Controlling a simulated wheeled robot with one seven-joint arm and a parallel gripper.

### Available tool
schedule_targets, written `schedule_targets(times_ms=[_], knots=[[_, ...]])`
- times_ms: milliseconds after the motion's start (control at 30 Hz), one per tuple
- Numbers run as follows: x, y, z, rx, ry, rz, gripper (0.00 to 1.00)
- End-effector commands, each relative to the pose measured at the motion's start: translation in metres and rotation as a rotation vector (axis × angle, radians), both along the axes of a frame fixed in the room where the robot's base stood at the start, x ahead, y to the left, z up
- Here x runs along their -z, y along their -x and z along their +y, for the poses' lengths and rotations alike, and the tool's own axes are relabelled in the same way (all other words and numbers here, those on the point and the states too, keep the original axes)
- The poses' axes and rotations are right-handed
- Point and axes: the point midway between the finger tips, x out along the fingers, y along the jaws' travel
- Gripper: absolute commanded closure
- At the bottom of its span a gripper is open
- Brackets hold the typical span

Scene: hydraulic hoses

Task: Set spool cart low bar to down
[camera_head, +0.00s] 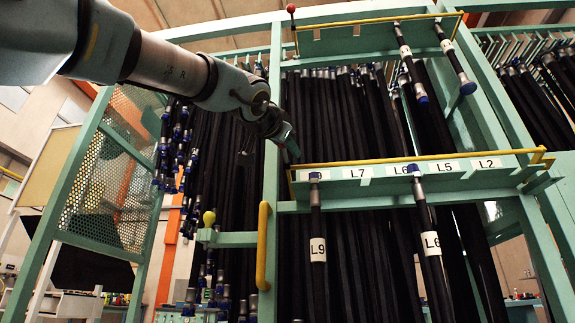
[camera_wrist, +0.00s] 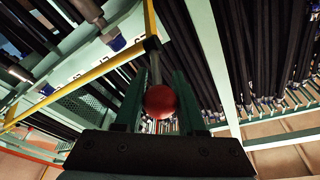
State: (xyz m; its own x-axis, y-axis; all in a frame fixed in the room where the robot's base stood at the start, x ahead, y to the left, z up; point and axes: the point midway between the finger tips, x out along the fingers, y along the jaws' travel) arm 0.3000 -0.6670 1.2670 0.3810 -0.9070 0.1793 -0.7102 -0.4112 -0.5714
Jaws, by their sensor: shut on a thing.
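The low yellow bar (camera_head: 420,159) runs across the front of the lower hose shelf, just above its label strip. It also shows in the wrist view (camera_wrist: 75,83). In the wrist view a red ball knob (camera_wrist: 160,102) on a grey stem sits between the two dark green fingers of my gripper (camera_wrist: 161,82), which is shut on it. In the head view my gripper (camera_head: 291,147) is just above the bar's left end and hides the knob there. I cannot tell exactly how far the bar is tilted.
An upper yellow bar (camera_head: 375,19) with its own red knob (camera_head: 291,8) is above. Hoses L9 (camera_head: 318,250) and L6 (camera_head: 431,243) hang from the lower shelf (camera_head: 340,188). A yellow handle (camera_head: 263,245) and yellow-green knob (camera_head: 209,217) stand lower left. Black hoses hang close behind.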

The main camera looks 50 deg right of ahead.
Motion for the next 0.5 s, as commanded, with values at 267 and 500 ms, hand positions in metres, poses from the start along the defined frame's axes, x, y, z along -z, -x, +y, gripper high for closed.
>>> schedule_targets(times_ms=[267,500], knots=[[0.020,0.002,0.003,-0.001,0.085,-0.056,1.00],[0.031,0.004,0.006,0.000,0.084,-0.052,1.00]])
